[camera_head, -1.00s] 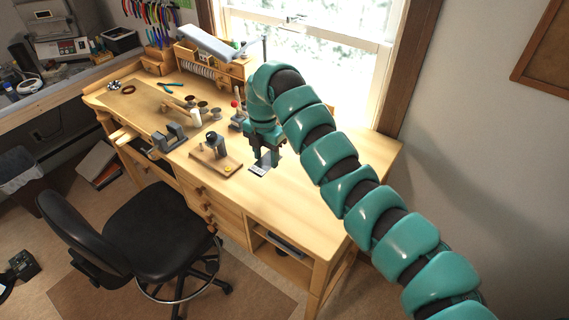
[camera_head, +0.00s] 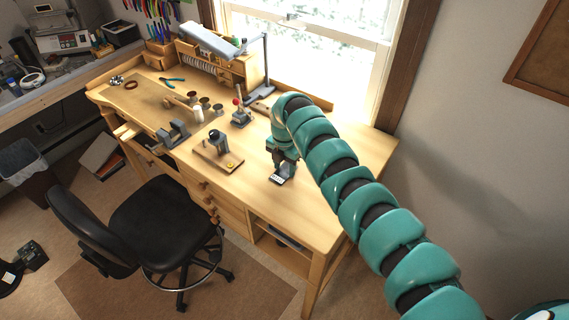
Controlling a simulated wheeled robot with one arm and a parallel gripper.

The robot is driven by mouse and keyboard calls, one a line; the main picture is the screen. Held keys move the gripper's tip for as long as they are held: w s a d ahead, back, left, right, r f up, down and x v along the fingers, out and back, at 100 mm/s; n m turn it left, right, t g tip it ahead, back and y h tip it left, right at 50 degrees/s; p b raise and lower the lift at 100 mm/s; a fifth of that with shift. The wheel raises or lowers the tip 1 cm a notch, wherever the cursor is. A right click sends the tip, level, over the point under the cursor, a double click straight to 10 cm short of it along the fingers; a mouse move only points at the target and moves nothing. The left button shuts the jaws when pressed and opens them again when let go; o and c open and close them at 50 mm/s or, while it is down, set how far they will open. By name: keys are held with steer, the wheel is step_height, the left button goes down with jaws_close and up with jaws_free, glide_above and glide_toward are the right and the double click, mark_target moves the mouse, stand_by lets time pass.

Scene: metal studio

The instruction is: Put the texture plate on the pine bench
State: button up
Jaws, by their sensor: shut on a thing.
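The pine bench (camera_head: 325,205) stands under the window, with a broad bare stretch of top at its right end. My gripper (camera_head: 283,171) is over the middle right of the bench top, pointing down, at the end of my teal arm. It is shut on a small dark plate with a pale marked end, the texture plate (camera_head: 279,180). The plate is at or just above the bench surface; I cannot tell if it touches. My gripper hides part of the plate.
A wooden board with a small grey tool (camera_head: 217,145) lies left of my gripper. A vise (camera_head: 173,134), a red-knobbed tool (camera_head: 240,116) and a lamp (camera_head: 262,75) stand farther left and back. A black chair (camera_head: 150,220) is in front. The bench's right end is clear.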

mark_target(285, 171)
steer(key=shift+f, duration=0.15)
steer(key=o, duration=1)
step_height(285, 171, up, 12)
steer(key=b, duration=0.4)
steer(key=shift+r, duration=0.25)
